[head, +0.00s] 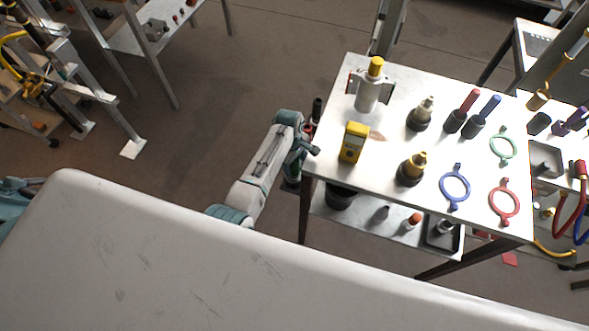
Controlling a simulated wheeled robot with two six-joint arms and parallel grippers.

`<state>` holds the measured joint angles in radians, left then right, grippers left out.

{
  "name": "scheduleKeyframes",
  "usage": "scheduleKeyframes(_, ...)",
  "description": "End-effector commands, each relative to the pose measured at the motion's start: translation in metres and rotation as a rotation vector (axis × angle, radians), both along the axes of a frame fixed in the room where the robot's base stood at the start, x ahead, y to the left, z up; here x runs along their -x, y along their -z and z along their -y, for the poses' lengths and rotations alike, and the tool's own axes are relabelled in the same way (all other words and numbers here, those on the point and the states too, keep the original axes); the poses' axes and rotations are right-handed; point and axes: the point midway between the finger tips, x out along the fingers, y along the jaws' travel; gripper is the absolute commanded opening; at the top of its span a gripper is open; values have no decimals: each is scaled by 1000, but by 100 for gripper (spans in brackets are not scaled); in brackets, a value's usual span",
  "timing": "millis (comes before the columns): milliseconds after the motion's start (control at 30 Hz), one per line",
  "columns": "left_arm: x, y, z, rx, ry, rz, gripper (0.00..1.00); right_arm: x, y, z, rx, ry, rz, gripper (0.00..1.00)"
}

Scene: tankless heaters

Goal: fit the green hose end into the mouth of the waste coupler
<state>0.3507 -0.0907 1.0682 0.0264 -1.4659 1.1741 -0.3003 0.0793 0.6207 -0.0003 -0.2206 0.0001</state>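My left gripper (307,150) is at the left edge of the metal table (385,139), close to the yellow meter-like box. Its fingers are small and partly hidden here, so I cannot tell whether they are open or shut. A dark upright piece with some red (317,110) shows just behind the gripper; I cannot tell whether they touch. I cannot pick out a green hose end or make out which object is the waste coupler. My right gripper is not in view.
The tabletop holds a yellow-capped white bottle (368,90), a yellow box (353,142), dark-based fittings (411,169), red and blue-handled pieces, and green (502,146), blue (454,187) and red rings (504,202). A lower shelf (355,220) holds more parts. Open floor (220,110) lies left.

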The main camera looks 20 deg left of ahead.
Motion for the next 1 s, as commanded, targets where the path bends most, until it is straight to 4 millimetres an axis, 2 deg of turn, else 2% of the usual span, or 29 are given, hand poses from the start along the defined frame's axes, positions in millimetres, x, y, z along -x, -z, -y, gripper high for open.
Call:
scheduleKeyframes(33,0,0,0,0,0,0,50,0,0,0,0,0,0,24)
scheduleKeyframes(200,0,0,0,0,0,-1,16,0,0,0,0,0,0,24)
scheduleKeyframes(300,0,0,0,0,0,-1,0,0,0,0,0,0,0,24)
scheduleKeyframes(700,0,-4,0,0,0,0,0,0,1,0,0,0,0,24)
scheduleKeyframes(867,-1,-17,0,0,0,3,0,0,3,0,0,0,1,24)
scheduleKeyframes(1000,-1,-35,0,1,1,3,0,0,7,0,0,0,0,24)
